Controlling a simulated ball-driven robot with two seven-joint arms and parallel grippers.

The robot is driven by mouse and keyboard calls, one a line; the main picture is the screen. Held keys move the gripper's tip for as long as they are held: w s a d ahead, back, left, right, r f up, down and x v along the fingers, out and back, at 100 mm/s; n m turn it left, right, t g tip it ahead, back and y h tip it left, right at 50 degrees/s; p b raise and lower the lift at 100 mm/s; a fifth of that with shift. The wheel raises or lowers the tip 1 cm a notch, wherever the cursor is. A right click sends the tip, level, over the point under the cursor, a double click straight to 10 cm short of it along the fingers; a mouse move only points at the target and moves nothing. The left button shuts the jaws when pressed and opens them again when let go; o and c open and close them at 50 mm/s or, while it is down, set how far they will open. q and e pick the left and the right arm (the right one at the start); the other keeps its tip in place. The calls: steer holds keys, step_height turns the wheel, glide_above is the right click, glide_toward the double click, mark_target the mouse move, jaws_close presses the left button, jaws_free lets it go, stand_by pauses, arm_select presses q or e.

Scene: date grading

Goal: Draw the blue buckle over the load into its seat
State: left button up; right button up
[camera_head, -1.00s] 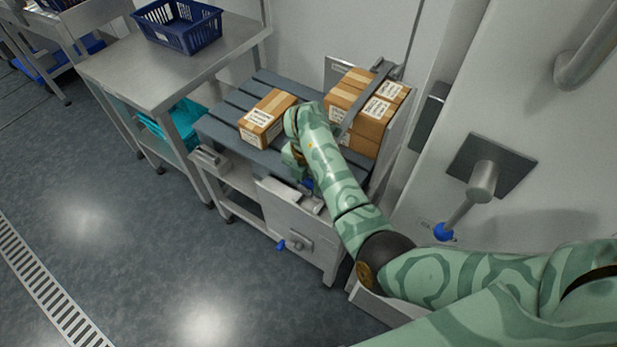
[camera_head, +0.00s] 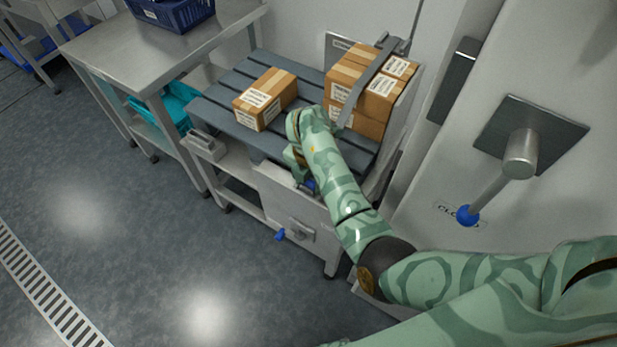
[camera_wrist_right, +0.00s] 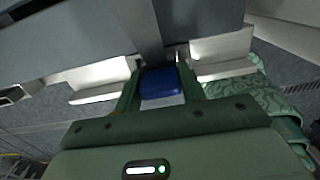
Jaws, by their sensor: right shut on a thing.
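The blue buckle (camera_wrist_right: 160,84) sits between the fingers of my right gripper (camera_wrist_right: 160,72) in the right wrist view, and the gripper is shut on it. A grey strap runs up from it, and pale metal bracket pieces (camera_wrist_right: 222,52) flank it on both sides. Which part is the seat I cannot tell. In the head view my right gripper (camera_head: 303,172) is at the front edge of the slatted platform, with a bit of blue showing and my arm hiding most. The grey strap (camera_head: 366,83) lies over the stacked boxes (camera_head: 345,76), the load. My left gripper is out of view.
A single box (camera_head: 265,100) lies on the slatted platform (camera_head: 222,95), left of my arm. A steel table (camera_head: 160,55) with a blue crate (camera_head: 172,12) stands further left. A wall lever with a blue knob (camera_head: 467,215) is on the right. The floor in front is clear.

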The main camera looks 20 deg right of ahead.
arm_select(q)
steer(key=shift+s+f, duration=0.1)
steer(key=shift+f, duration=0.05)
arm_select(e)
steer(key=shift+s+f, duration=0.25)
steer(key=shift+f, duration=0.15)
steer(key=o, duration=1)
steer(key=shift+o, duration=0.6)
steer(key=shift+w+a+f, duration=0.1)
steer(key=shift+f, duration=0.05)
arm_select(q)
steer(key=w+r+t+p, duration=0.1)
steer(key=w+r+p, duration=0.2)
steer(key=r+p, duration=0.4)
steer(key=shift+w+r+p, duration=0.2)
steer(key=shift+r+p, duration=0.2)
steer(key=shift+p, duration=0.2)
arm_select(e)
step_height(320, 180, up, 17)
steer(key=shift+w+r, duration=0.2)
steer(key=shift+w, duration=0.1)
steer(key=shift+a, duration=0.1)
